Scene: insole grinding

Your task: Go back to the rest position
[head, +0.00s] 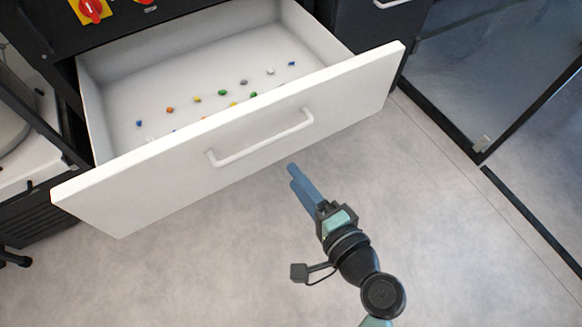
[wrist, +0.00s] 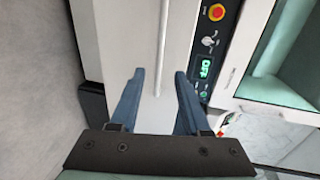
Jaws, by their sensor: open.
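My gripper (head: 294,176) has blue fingers and is empty. In the head view it is just in front of the open white drawer (head: 330,107), below and a little right of the drawer handle (head: 262,138). In the wrist view the two fingers of my gripper (wrist: 159,76) stand apart, with the handle (wrist: 162,50) of the white front (wrist: 128,40) showing beyond and between them. The fingers do not close on the handle. I cannot tell the exact gap between fingertips and handle.
Several small coloured pieces (head: 222,92) lie in the drawer. A glass-panelled door or enclosure (head: 490,60) is at the right. A dark machine with a red switch (head: 91,8) is at the top left. Grey floor (head: 480,260) is clear at the lower right.

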